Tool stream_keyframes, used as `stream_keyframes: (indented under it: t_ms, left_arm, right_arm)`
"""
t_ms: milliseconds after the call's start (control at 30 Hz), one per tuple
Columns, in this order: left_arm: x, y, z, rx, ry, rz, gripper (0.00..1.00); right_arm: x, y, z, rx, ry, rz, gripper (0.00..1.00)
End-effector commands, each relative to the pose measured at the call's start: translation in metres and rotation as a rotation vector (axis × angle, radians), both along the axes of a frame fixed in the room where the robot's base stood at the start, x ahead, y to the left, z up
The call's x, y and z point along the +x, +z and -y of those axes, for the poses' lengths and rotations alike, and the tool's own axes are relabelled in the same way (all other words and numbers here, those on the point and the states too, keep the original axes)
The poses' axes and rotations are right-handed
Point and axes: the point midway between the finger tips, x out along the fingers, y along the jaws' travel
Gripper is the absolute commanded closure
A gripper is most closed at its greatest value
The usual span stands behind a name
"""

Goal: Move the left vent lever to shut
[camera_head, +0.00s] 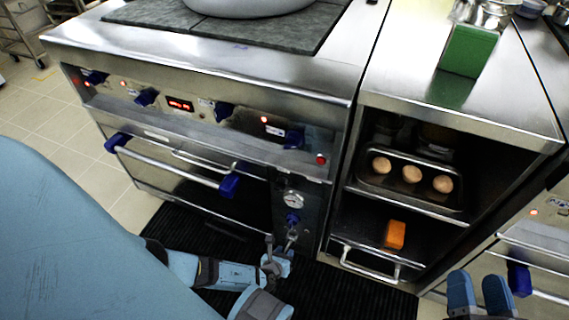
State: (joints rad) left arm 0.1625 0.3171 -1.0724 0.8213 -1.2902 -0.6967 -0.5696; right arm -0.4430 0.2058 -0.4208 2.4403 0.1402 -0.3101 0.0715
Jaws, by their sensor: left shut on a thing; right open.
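The vent lever (292,219) has a blue part and sits below a round gauge on the narrow steel panel at the right end of the oven front. My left gripper (279,243) is at the lower end of this lever and is shut on it. The fingers and the low viewing angle hide much of the grip, and the lever's exact angle is hard to tell. My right gripper (477,281) is open and empty at the lower right, in front of the counter, apart from everything.
The oven door has a long handle (175,163) with blue ends, left of the panel. Blue knobs line the front above. An open steel shelf holds a tray of eggs (411,174) and an orange block (394,235). A black mat (335,292) covers the floor.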

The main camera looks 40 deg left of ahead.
Motion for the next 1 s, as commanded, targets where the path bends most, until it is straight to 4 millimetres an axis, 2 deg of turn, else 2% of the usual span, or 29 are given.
stream_keyframes:
  t_ms: [33,133,200,300,500,1000]
  left_arm:
    - [0.002,0.013,0.000,-0.011,0.003,-0.037,1.00]
    - [0.003,0.017,0.000,-0.029,0.003,-0.110,1.00]
    - [0.004,0.018,0.001,-0.042,0.002,-0.157,1.00]
    - [0.005,0.020,0.000,-0.055,0.002,-0.213,1.00]
    - [0.007,0.022,0.000,-0.050,0.000,-0.208,1.00]
    - [0.010,0.024,-0.001,-0.049,0.002,-0.202,1.00]
  right_arm:
    - [-0.001,0.021,0.001,0.017,-0.011,0.033,0.46]
    - [-0.003,0.041,0.003,0.047,-0.030,0.096,0.46]
    - [-0.003,0.046,0.005,0.050,-0.041,0.112,0.46]
    - [-0.001,0.025,0.009,-0.007,-0.058,0.032,0.46]
    - [0.001,0.006,0.015,-0.059,-0.073,-0.039,0.46]
    - [0.000,-0.003,0.017,-0.083,-0.078,-0.073,0.46]
